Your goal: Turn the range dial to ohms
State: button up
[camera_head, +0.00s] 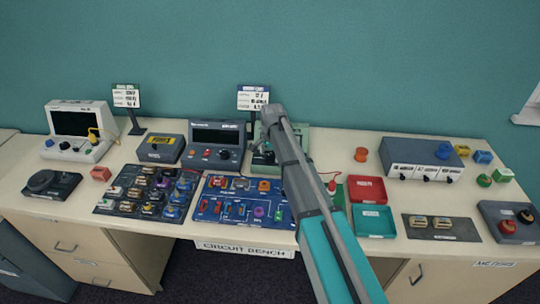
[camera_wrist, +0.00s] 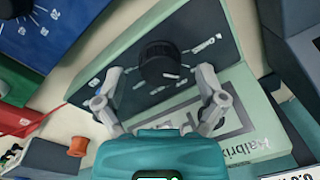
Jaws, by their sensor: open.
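A black round dial (camera_wrist: 160,63) sits on the dark panel of a pale green meter marked "Kalibrix" (camera_wrist: 235,110) in the wrist view. Small white range marks surround the dial; they are too small to read. My gripper (camera_wrist: 158,73) is open, with one finger on each side of the dial and a gap visible on both sides. Whether the fingertips are level with the dial is unclear. In the head view the green meter (camera_head: 303,134) stands at the back middle of the bench, largely hidden by my arm.
A dark instrument (camera_head: 217,145) stands just left of the meter. A blue component board (camera_head: 240,211) lies in front. Red (camera_head: 366,181) and teal (camera_head: 373,211) trays are to the right. A small sign (camera_head: 252,98) stands behind the meter.

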aim_at(271, 158)
jog(key=shift+r+p, duration=6.3)
jog(key=shift+r, duration=0.35)
jog(key=s+d+f+n+b, duration=0.3)
jog(key=s+d, duration=0.7)
jog(key=s, duration=0.1)
jog(key=s+d+f+n+b, duration=0.3)
jog(key=s+d+f+b, duration=0.1)
jog(key=s+d, duration=0.7)
jog(key=shift+s+d, duration=0.15)
jog(key=shift+s, duration=0.05)
jog(key=s+d, duration=0.1)
jog(key=s+d+n, duration=0.1)
jog(key=s, duration=0.1)
